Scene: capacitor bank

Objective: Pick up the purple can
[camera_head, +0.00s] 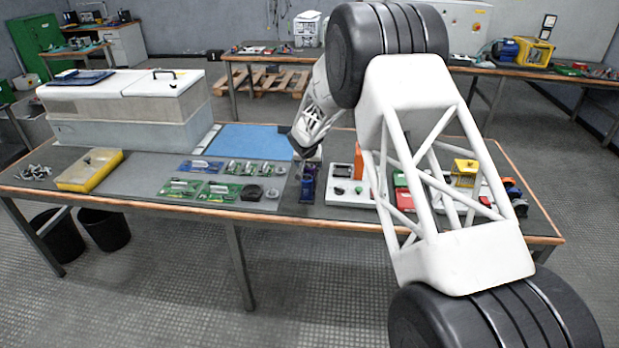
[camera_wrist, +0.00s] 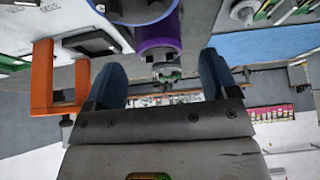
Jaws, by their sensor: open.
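The purple can (camera_wrist: 158,35) shows in the wrist view as a short cylinder with its round end facing the camera. It lies ahead of the gap between the two blue fingers of my gripper (camera_wrist: 162,80), roughly midway between them. The fingers are wide apart and nothing is held; I see no contact with the can. A dark blue round part (camera_wrist: 138,10) is right beside the can. In the head view my gripper (camera_head: 305,153) points down just above a blue and purple group of parts (camera_head: 307,183) on the bench, where the can is hard to single out.
An orange bracket (camera_wrist: 44,85) stands left of the fingers in the wrist view. In the head view, green circuit boards (camera_head: 215,190) lie left of my gripper, and a blue mat (camera_head: 240,139) lies behind. A white panel (camera_head: 350,190) with small parts is to the right.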

